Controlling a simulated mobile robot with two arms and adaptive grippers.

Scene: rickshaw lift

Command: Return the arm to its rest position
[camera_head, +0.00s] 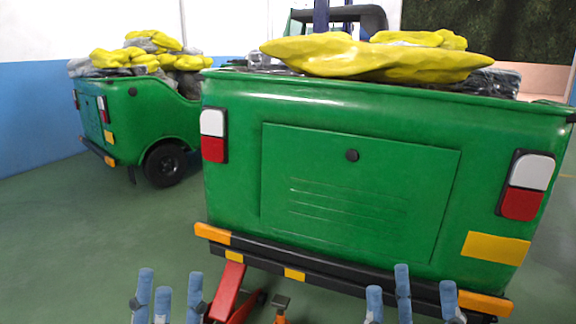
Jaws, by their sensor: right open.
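My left gripper (169,295) is at the bottom edge, left of the red jack. Its blue-grey fingers point up and stand apart, with nothing between them. My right gripper (415,300) is at the bottom edge, right of centre, in front of the bumper in the picture. Its fingers are also spread and empty. The arms behind both grippers are out of view. A green rickshaw (350,190) stands close in front, its rear facing me. A red jack (228,288) is low at its bumper (330,272); I cannot tell if they touch.
An orange stand (281,305) with a dark top is right of the jack. A second green rickshaw (150,115) stands at the back left. Both carry yellow (380,60) and grey sacks. Green floor (60,230) is clear at the left.

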